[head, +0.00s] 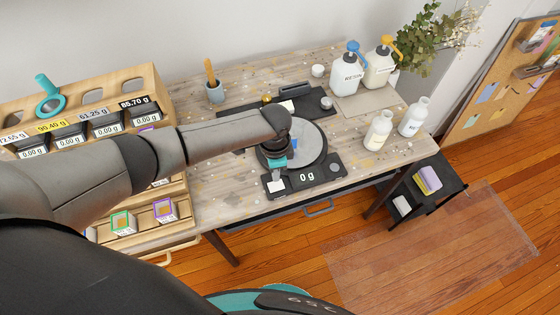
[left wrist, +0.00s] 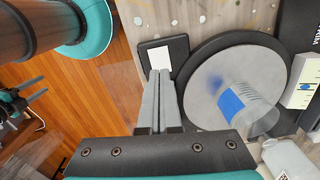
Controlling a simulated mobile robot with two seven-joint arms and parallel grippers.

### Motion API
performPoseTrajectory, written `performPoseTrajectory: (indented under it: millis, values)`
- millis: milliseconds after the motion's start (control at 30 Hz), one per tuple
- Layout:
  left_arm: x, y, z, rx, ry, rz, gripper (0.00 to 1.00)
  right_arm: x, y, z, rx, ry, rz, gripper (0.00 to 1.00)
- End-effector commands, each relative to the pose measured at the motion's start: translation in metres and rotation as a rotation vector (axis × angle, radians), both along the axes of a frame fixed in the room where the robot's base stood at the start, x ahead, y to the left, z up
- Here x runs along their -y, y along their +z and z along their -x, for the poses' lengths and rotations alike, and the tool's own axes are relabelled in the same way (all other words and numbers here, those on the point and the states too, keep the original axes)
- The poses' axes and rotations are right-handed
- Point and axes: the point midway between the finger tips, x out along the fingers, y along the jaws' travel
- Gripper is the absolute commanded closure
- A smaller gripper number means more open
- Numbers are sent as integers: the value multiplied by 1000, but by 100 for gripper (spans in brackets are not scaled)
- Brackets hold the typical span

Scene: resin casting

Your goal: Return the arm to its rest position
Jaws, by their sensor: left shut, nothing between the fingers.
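My left arm reaches in from the left in the head view, over the worktable. Its gripper (head: 278,168) points down at the front of the digital scale (head: 332,171), whose display reads 0 g. In the left wrist view the two grey fingers (left wrist: 160,100) are shut together with nothing between them. They sit beside the scale's round grey plate (left wrist: 205,75), near a dark pad with a white square.
A wooden rack (head: 150,84) with labelled bins stands at the left, under my arm. Resin bottles (head: 346,74) and smaller white bottles (head: 378,130) stand at the right. A cup with sticks (head: 215,91) is at the back.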

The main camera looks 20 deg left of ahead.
Motion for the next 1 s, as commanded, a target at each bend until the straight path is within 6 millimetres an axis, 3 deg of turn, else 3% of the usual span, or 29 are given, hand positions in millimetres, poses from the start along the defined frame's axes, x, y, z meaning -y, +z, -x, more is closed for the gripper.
performPoseTrajectory:
  millis: [300, 467, 600, 700, 867, 1000]
  values:
    - [8, 0, 5, -1, -3, 15, 100, 0, 0, 0, 0, 0, 0, 50]
    - [46, 1, 35, -1, 2, 98, 100, 0, 0, 0, 0, 0, 0, 50]
    - [83, 15, 66, 19, 54, 201, 100, 0, 0, 0, 0, 0, 0, 50]
    - [96, 29, 82, 45, 123, 260, 100, 0, 0, 0, 0, 0, 0, 50]
    - [95, 53, 102, 92, 277, 321, 100, 0, 0, 0, 0, 0, 0, 50]
    - [71, 72, 117, 140, 449, 331, 100, 0, 0, 0, 0, 0, 1, 50]
